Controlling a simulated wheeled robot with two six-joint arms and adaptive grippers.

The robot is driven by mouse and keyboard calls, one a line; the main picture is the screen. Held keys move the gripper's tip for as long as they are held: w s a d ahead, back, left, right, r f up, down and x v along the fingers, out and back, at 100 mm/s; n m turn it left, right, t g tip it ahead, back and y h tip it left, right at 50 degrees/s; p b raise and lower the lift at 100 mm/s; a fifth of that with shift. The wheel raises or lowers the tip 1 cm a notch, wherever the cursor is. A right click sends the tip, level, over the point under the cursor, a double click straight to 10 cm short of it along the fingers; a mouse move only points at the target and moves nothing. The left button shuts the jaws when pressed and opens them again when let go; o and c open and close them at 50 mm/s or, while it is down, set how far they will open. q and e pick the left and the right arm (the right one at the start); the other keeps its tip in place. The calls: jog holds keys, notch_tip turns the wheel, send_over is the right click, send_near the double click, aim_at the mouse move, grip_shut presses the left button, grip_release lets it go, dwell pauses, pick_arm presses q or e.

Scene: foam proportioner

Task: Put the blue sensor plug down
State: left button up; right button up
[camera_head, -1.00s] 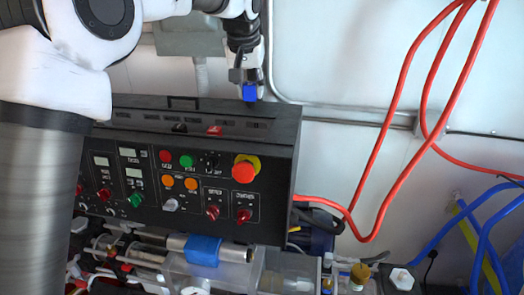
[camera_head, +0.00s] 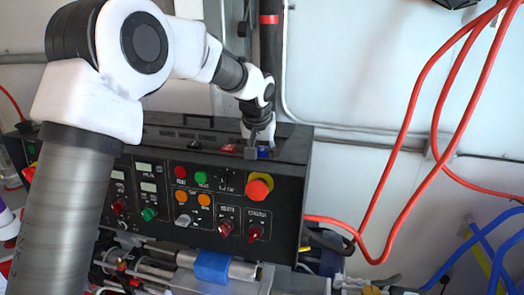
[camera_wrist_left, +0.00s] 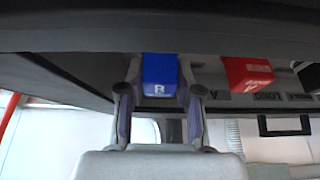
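The blue sensor plug (camera_head: 265,152) is at the right end of the black control box's top (camera_head: 291,141). My left gripper (camera_head: 257,143) is at the plug from above. In the left wrist view the blue plug (camera_wrist_left: 160,74), marked with a letter, sits between the two fingers of my left gripper (camera_wrist_left: 160,88), with a finger close against each side. The gripper looks shut on it. The plug's far end is hidden, so I cannot tell whether it rests on the box. My right gripper is not in view.
A red plug (camera_wrist_left: 248,74) is beside the blue one on the box. The panel front carries buttons and a red emergency stop (camera_head: 257,190). Red hoses (camera_head: 409,140) hang at the right. A dark vertical pole (camera_head: 270,50) stands behind the gripper.

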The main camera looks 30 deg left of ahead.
pick_arm(q)
jog(key=shift+o, duration=1.4)
jog(key=shift+w, duration=0.2)
jog(key=shift+s+r, duration=0.25)
jog(key=shift+s, duration=0.05)
jog(key=b+v, duration=0.2)
jog(key=v, duration=0.9)
jog(key=shift+r, duration=0.25)
jog(key=shift+d, duration=0.1)
jog(key=shift+s, duration=0.1)
